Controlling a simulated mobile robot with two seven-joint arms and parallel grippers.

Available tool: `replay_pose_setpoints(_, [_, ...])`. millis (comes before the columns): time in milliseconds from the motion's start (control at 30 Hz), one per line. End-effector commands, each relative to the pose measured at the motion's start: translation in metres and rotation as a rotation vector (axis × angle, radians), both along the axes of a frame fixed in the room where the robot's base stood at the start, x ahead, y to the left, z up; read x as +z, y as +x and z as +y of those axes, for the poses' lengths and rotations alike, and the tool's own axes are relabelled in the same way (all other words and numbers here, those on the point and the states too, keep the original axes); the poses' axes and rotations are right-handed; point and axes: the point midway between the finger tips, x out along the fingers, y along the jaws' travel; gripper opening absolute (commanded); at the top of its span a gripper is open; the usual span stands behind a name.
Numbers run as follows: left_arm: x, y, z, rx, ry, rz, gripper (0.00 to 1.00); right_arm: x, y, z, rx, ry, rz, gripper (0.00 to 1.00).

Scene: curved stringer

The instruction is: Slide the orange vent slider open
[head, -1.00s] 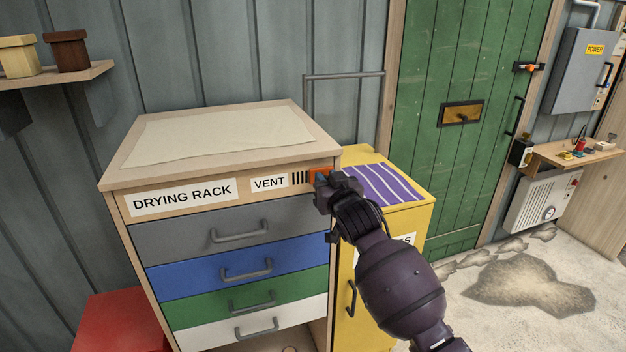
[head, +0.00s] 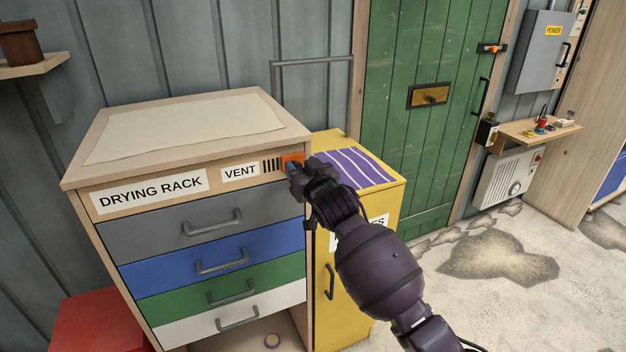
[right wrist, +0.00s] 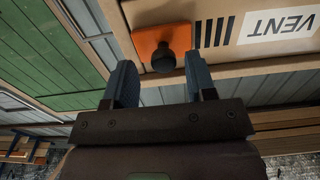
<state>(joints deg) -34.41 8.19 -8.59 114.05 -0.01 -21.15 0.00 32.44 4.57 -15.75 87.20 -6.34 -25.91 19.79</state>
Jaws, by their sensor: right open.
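The orange vent slider (head: 292,158) is at the right end of the drying rack's top front strip, right of the black vent slots (head: 271,164) and the VENT label (head: 240,172). In the right wrist view the orange slider (right wrist: 157,42) has a dark round knob (right wrist: 163,58). My right gripper (head: 297,168) is at the slider and partly hides it in the head view. In the right wrist view its two blue fingers (right wrist: 160,75) are apart, with the knob between them near the tips; I cannot tell whether they touch it. My left gripper is not in view.
The drying rack (head: 150,195) has grey, blue, green and white drawers with handles. A yellow cabinet (head: 390,190) with a purple striped cloth (head: 350,170) stands close to the right, beneath my arm. A red box (head: 100,320) is at lower left. Floor at right is open.

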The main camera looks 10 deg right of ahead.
Motion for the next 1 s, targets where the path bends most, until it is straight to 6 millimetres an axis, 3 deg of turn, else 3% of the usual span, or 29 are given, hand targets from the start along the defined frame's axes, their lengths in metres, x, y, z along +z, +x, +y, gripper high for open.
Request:
replay_pose_setpoints(600, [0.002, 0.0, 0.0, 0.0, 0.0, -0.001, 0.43, -0.001, -0.084, -0.028, -0.001, 0.0, 0.001, 0.51])
replay_pose_setpoints(1000, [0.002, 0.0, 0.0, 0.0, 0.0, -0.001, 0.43, 0.0, -0.094, -0.031, -0.001, 0.0, 0.001, 0.51])
